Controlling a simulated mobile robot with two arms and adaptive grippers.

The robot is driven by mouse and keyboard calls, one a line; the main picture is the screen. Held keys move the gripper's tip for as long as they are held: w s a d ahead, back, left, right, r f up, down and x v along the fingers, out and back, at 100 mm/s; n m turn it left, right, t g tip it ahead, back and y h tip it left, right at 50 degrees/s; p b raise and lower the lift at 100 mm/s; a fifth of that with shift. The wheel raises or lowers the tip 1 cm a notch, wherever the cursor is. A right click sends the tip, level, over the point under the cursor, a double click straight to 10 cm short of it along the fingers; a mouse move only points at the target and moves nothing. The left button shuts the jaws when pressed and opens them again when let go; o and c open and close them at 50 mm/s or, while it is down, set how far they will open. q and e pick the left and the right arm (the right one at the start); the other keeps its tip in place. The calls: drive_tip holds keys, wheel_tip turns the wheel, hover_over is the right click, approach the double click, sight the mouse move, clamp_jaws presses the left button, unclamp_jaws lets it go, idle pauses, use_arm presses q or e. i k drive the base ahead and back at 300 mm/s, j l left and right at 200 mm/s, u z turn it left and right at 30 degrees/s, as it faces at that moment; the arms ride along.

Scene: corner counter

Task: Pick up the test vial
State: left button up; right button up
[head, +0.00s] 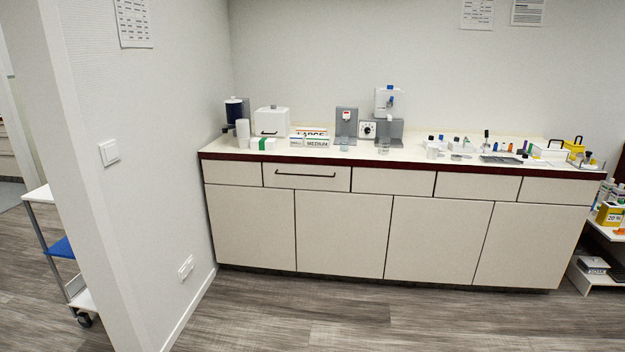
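Several small vials or bottles with coloured caps (455,140) stand in and around pale racks on the right half of the counter. They are too small to tell which one is the test vial. The counter (345,156) has a pale top with a dark red edge and stands some way off. Neither of my grippers shows in the head view.
A white wall (130,170) juts out at the left. Boxes (310,140), a white container (271,121) and grey devices (346,122) stand on the counter's left and middle. A low shelf (602,230) stands at the right. The wood floor (370,315) in front is clear.

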sight(344, 146)
drive_tip(key=i+z, duration=0.1)
drive_tip(key=i, duration=0.45)
drive_tip(key=i+j+z, duration=0.1)
drive_tip(key=i, duration=0.45)
drive_tip(key=i+j+z, duration=0.1)
drive_tip(key=i, duration=0.45)
drive_tip(key=i+u, duration=0.1)
drive_tip(key=i, duration=0.3)
